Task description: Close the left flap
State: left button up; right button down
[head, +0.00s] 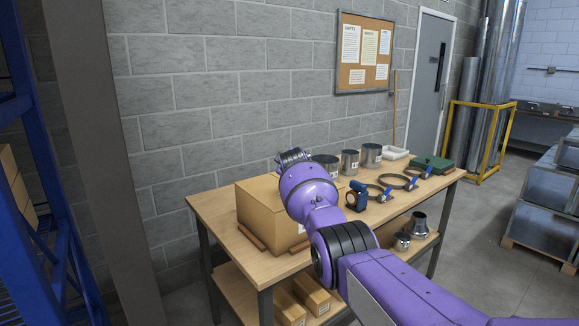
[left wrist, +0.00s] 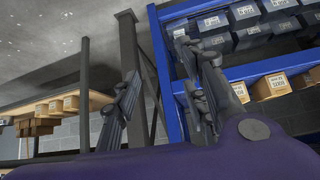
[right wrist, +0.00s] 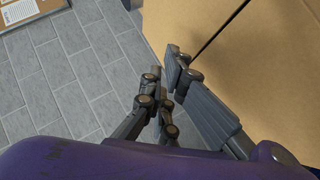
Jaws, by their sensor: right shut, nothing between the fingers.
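The cardboard box (head: 262,213) stands at the left end of the wooden table. Its upper surface is partly hidden behind my right arm, so I cannot tell each flap's angle in the head view. In the right wrist view a tan cardboard face (right wrist: 270,75) fills the right side, crossed by a thin dark slit. My right gripper (head: 293,156) is over the far side of the box, shut and empty; its fingers (right wrist: 166,78) are beside the cardboard near the slit's lower end. Contact is unclear. My left gripper (left wrist: 160,85) is open and empty, away from the box.
The table (head: 412,190) also holds several metal cans (head: 350,162), ring clamps (head: 398,181), a blue tool (head: 357,196) and a green case (head: 433,163). Wooden strips (head: 252,238) lie at the box's near side. A blue rack (head: 18,110) stands at left; a block wall is behind.

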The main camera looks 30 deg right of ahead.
jog(key=shift+d+f+b, duration=0.25)
jog(key=shift+d+f, duration=0.05)
jog(key=shift+f, duration=0.55)
jog(key=shift+d+f+b, duration=0.2)
jog(key=shift+d+f, duration=0.1)
jog(key=shift+f, duration=0.55)
jog(key=shift+r, duration=0.15)
jog(key=shift+r, duration=0.7)
